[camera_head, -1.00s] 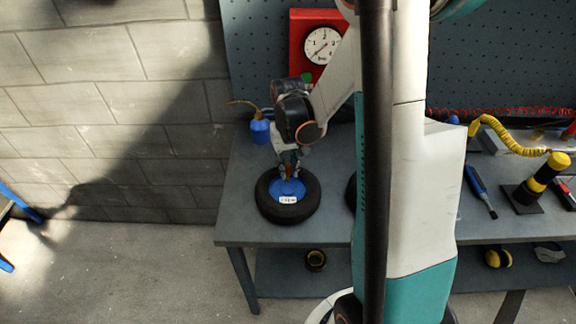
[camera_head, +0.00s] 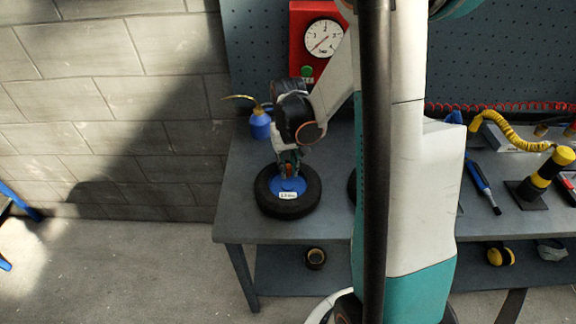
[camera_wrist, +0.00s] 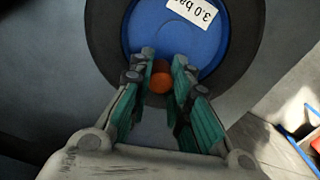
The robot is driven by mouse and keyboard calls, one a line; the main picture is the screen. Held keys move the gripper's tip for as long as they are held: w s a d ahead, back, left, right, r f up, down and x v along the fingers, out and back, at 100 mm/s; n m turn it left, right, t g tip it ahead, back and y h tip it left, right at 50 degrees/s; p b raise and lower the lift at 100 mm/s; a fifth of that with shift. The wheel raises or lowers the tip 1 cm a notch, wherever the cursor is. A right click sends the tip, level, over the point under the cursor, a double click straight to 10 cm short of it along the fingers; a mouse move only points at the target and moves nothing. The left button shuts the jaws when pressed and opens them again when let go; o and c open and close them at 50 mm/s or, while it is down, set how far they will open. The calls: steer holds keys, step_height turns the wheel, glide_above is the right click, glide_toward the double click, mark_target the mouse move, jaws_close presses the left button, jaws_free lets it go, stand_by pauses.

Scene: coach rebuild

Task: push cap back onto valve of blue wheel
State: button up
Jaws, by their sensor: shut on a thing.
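The blue wheel (camera_head: 298,187) with its black tyre (camera_head: 268,203) lies flat on the left of the workbench. It fills the top of the wrist view, with a blue hub (camera_wrist: 195,45) and a white "3.0 bar" label (camera_wrist: 192,10). My gripper (camera_wrist: 163,68) is over the hub, its green fingers closed on a small orange-red cap (camera_wrist: 160,80). In the head view my gripper (camera_head: 289,172) points down at the wheel. The valve is hidden under the cap and fingers, so I cannot tell whether the cap touches it.
A blue oil can (camera_head: 260,125) stands behind the wheel. A red gauge box (camera_head: 302,50) hangs on the pegboard. My arm hides the middle of the workbench (camera_head: 240,215). A yellow-and-black post (camera_head: 541,181) and blue tool (camera_head: 481,179) are at right.

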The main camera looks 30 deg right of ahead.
steer(key=o, duration=0.9)
steer(key=shift+c, duration=0.2)
step_height(320, 180, up, 12)
